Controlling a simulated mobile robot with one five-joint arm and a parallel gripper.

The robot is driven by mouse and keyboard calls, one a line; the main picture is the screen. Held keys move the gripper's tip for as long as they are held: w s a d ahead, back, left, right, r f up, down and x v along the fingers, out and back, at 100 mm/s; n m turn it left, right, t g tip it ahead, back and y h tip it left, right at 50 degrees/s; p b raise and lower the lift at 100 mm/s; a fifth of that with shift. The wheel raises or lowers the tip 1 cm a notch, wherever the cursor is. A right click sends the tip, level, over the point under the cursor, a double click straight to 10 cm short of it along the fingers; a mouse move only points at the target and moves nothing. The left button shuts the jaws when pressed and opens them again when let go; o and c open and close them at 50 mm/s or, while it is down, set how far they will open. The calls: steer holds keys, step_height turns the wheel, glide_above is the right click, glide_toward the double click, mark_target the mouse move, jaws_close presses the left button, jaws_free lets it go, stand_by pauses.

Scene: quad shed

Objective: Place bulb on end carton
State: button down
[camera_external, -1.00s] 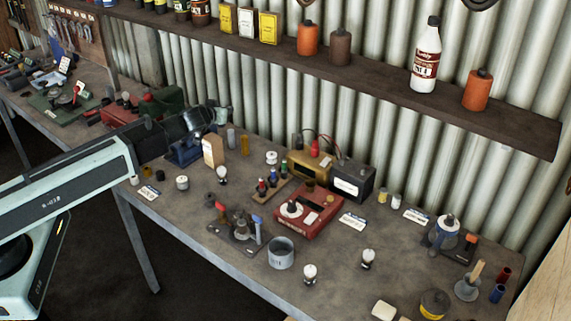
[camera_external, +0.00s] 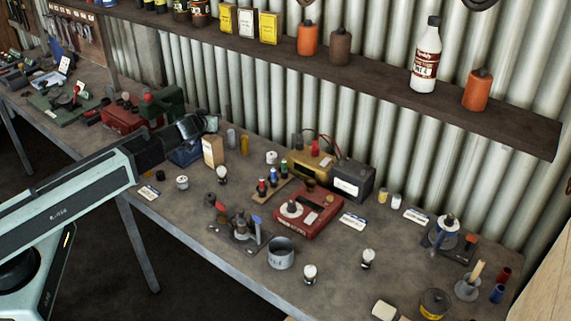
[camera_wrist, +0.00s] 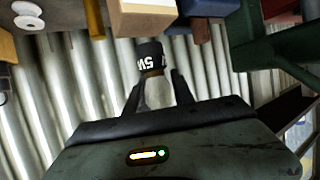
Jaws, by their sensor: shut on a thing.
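In the wrist view my gripper (camera_wrist: 158,84) is shut on a bulb, with the pale glass (camera_wrist: 157,95) between the fingers and the dark lettered cap (camera_wrist: 150,60) pointing up the picture. A tan carton (camera_wrist: 147,20) shows just beyond the cap; I cannot tell whether they touch. In the external view the carton (camera_external: 213,152) stands upright on the bench, and my dark gripper (camera_external: 207,124) is above it and slightly left. The held bulb cannot be made out there.
Other bulbs stand on the bench (camera_external: 330,250): one beside the carton (camera_external: 222,175) and two near the front (camera_external: 309,274) (camera_external: 368,258). A yellow cylinder (camera_external: 244,145) stands right of the carton. A green vise (camera_external: 168,103) is behind my arm. A shelf (camera_external: 380,85) runs above.

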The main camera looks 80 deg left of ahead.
step_height(320, 180, down, 2)
steer(key=shift+f+b, duration=0.1)
steer(key=shift+b, duration=0.25)
steer(key=shift+r, duration=0.3)
steer(key=shift+f, duration=0.2)
steer(key=c, duration=1.1)
jaws_free()
steer(key=shift+o, duration=0.2)
